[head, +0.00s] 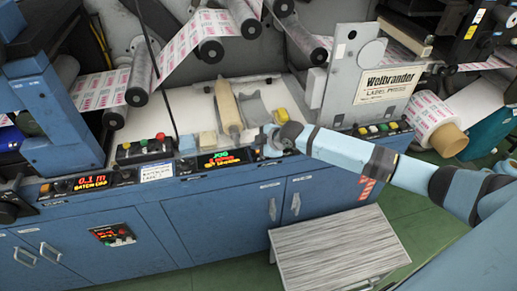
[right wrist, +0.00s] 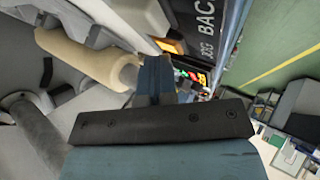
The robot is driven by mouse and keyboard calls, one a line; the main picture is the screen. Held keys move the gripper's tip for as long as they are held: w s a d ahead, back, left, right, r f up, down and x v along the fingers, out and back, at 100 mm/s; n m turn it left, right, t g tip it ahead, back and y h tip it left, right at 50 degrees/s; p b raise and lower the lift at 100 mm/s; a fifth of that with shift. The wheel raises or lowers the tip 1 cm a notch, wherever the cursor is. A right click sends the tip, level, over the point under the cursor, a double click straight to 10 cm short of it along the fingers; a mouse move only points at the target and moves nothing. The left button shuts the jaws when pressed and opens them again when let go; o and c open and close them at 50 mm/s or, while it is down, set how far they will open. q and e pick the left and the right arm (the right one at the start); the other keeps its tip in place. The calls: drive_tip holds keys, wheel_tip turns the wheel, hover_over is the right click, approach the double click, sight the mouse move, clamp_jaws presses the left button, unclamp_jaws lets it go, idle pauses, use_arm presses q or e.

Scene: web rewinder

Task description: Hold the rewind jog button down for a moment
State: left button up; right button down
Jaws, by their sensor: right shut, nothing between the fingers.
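My right gripper (head: 266,140) is shut and empty at the console of the blue rewinder. Its tip is close to the right end of a small display (head: 222,157) that reads JOG in green above a red line. In the right wrist view the shut fingers (right wrist: 155,78) point toward the console, with a lit red and green panel (right wrist: 196,77) just beyond them. The rewind jog button cannot be made out; the gripper may hide it. Contact with the console cannot be told. My left gripper is not clearly seen.
A button box (head: 146,148) and a second display (head: 88,184) are left along the console. A cardboard core (head: 226,104) lies on the bed behind. A Welbrander panel (head: 372,84) stands to the right. A grey striped-top cabinet (head: 338,246) stands in front below.

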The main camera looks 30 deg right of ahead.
drive_tip(key=shift+r+p, duration=0.95)
wheel_tip(320, 180, up, 5)
drive_tip(key=p, duration=0.4)
drive_tip(key=shift+p, duration=0.3)
